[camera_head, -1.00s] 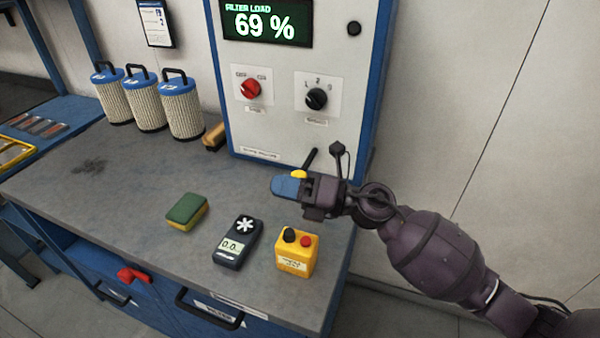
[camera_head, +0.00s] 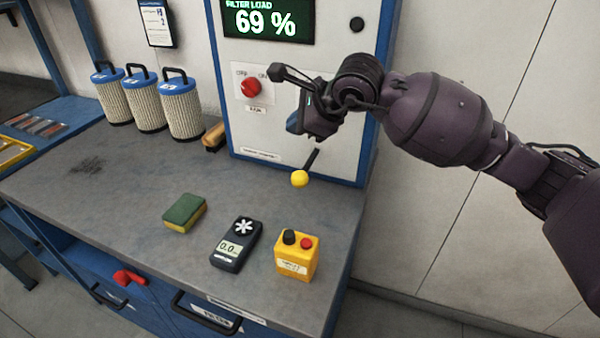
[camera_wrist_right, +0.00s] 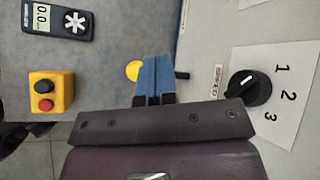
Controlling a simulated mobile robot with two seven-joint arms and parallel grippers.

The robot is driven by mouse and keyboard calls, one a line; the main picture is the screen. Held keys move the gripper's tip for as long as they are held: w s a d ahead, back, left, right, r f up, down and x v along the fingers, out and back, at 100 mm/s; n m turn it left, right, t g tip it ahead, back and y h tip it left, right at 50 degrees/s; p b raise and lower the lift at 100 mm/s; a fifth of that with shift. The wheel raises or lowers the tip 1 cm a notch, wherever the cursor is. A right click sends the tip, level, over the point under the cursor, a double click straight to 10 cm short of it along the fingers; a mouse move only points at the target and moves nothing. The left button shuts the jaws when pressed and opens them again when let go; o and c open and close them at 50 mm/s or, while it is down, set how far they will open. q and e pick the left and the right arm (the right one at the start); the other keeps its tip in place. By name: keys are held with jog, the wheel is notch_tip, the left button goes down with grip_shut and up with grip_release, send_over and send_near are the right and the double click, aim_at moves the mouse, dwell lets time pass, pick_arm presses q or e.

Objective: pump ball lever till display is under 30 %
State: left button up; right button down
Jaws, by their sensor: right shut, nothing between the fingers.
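The display (camera_head: 266,22) on the cabinet reads "FILTER LOAD 69 %". The lever with a yellow ball (camera_head: 299,178) sticks out low on the cabinet front, its black rod running up to the panel. My right gripper (camera_head: 294,122) is in front of the panel, above the ball and apart from it in the head view. In the right wrist view its blue fingertips (camera_wrist_right: 154,78) are together with nothing between them. There the ball (camera_wrist_right: 133,70) shows just beyond the fingers, partly hidden by them. My left gripper is not in view.
A red knob (camera_head: 251,87) is on the panel; the black selector knob (camera_wrist_right: 248,88) shows in the wrist view. A sponge (camera_head: 185,212), a meter (camera_head: 236,243) and a yellow button box (camera_head: 297,257) lie on the bench. Several filters (camera_head: 181,105) stand at the back left.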

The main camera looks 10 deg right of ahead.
aim_at(299, 174)
jog(key=shift+w+d+r, duration=0.15)
jog(key=shift+d, duration=0.05)
dwell(0.4)
notch_tip(299, 174, down, 9)
jog(key=b, duration=0.4)
jog(key=shift+r, duration=0.2)
jog(key=shift+f, duration=0.15)
dwell(1.2)
